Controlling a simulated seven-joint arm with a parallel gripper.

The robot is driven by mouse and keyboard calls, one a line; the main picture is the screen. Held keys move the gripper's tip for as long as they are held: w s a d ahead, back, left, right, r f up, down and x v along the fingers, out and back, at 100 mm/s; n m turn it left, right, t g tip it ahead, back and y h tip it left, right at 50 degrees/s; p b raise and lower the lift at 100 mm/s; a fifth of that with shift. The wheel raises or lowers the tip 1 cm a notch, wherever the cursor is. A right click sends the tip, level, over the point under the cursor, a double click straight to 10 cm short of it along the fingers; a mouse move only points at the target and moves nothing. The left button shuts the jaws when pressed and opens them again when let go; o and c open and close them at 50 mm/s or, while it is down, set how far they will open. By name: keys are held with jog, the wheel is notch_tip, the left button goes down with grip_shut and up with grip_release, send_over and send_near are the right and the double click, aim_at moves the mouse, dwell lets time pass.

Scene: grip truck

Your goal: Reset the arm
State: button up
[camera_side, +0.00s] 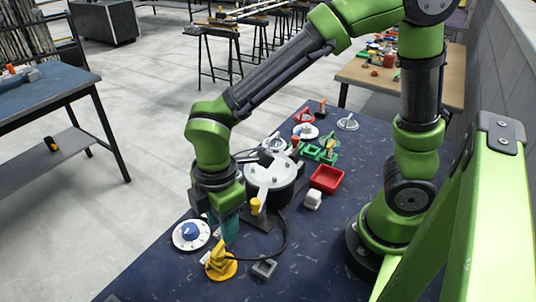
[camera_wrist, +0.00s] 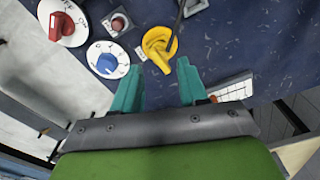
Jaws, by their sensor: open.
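My gripper (camera_side: 230,226) points down over the near left part of the dark blue table, just above a yellow knob (camera_side: 220,264) on a round yellow base. In the wrist view my gripper (camera_wrist: 158,80) shows two teal fingers spread apart with nothing between them. The yellow knob (camera_wrist: 158,45) lies beyond the fingertips there. I cannot tell whether a finger touches it. My arm is bent, reaching out from its base at the table's right side.
Beside the gripper is a white dial with a blue knob (camera_side: 190,235). A grey block (camera_side: 264,268) and a black cable (camera_side: 284,240) lie nearby. Behind stand a silver round device (camera_side: 270,178), a white block (camera_side: 312,200) and a red tray (camera_side: 326,179). The table's front right is mostly clear.

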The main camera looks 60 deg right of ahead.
jog(key=s+d+r+m+t, duration=0.1)
jog(key=d+r+m+t, duration=0.2)
jog(key=d+r+m, duration=0.3)
jog(key=s+d+r+m+t+y, duration=0.1)
jog(key=s+d+r+m+t, duration=0.1)
jog(key=d+r+m+t, duration=0.2)
jog(key=d+r+m, duration=0.3)
jog(key=d+m, duration=0.3)
jog(key=m, duration=0.2)
jog(key=shift+d+y, duration=0.3)
jog(key=shift+d, duration=0.05)
